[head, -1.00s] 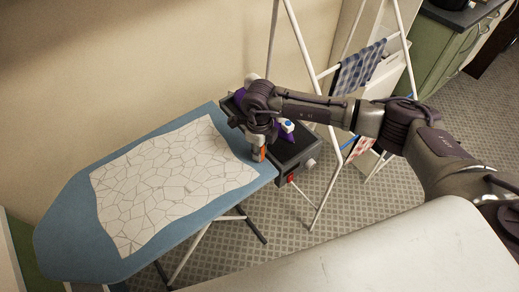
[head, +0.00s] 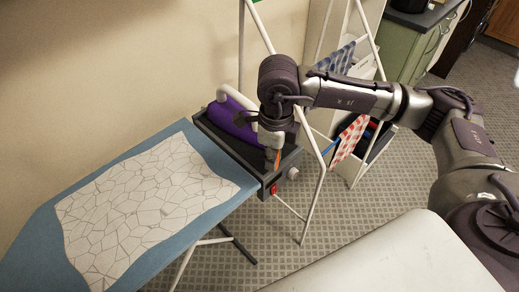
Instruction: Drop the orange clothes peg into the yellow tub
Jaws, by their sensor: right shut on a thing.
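My right gripper (head: 272,150) points down and is shut on the orange clothes peg (head: 277,160), of which only a thin orange strip shows. The gripper and peg are in front of the dark grey iron rest (head: 222,150) at the right end of the ironing board; I cannot tell how high above it they are. I see no yellow tub in the head view. My left gripper is not in view.
A purple iron (head: 232,122) with a white handle lies on the rest. The blue ironing board (head: 215,165) carries a white crackle-patterned cloth (head: 140,205). A white drying rack (head: 322,180) stands behind my arm, with a red-and-white cloth (head: 350,138).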

